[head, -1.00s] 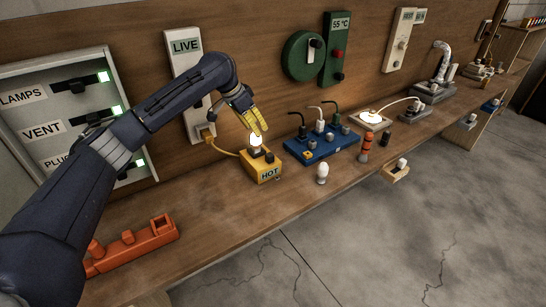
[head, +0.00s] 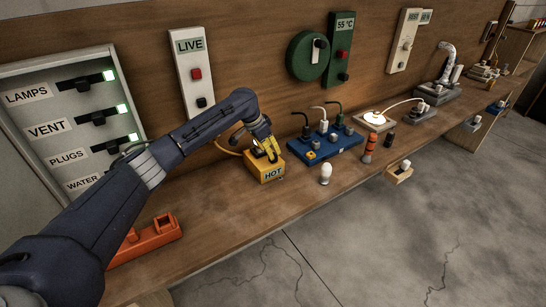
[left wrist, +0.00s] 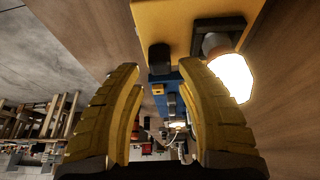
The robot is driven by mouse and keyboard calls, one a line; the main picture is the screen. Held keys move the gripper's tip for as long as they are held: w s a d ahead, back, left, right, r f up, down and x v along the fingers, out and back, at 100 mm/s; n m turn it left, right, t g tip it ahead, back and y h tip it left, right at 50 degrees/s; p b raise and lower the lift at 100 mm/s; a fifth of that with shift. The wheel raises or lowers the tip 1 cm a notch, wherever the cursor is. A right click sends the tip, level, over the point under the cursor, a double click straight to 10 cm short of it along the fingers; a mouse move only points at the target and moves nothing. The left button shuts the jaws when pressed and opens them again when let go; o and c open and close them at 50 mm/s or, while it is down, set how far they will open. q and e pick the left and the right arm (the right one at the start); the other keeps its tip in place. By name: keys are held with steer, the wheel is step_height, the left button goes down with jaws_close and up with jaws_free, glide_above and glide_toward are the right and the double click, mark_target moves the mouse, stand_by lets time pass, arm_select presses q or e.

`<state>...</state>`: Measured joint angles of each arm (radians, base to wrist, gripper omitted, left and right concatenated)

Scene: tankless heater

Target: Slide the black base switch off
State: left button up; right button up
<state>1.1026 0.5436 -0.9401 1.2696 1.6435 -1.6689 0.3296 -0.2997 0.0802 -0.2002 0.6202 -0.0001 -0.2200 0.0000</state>
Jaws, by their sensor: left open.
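The yellow HOT box (head: 266,179) stands on the bench with a yellow cord behind it. In the left wrist view the yellow box (left wrist: 175,20) fills the top, with a lit bulb (left wrist: 230,75) in a dark holder at the right. The black base switch (left wrist: 158,57) shows on the box, between and just beyond my fingertips; in the head view it is too small to make out surely. My left gripper (left wrist: 160,78) is open and empty, its yellow fingers either side of the switch's line. My right gripper is not in view.
A blue plug board (head: 325,145) is just right of the box, and a loose white bulb (head: 326,174) stands in front. An orange tray (head: 152,238) lies at the left. The LIVE panel (head: 194,75) is on the wall behind. The bench front between tray and box is clear.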

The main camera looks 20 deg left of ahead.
arm_select(q)
steer(key=shift+x, duration=2.2)
steer(key=shift+o, duration=0.2)
jaws_close()
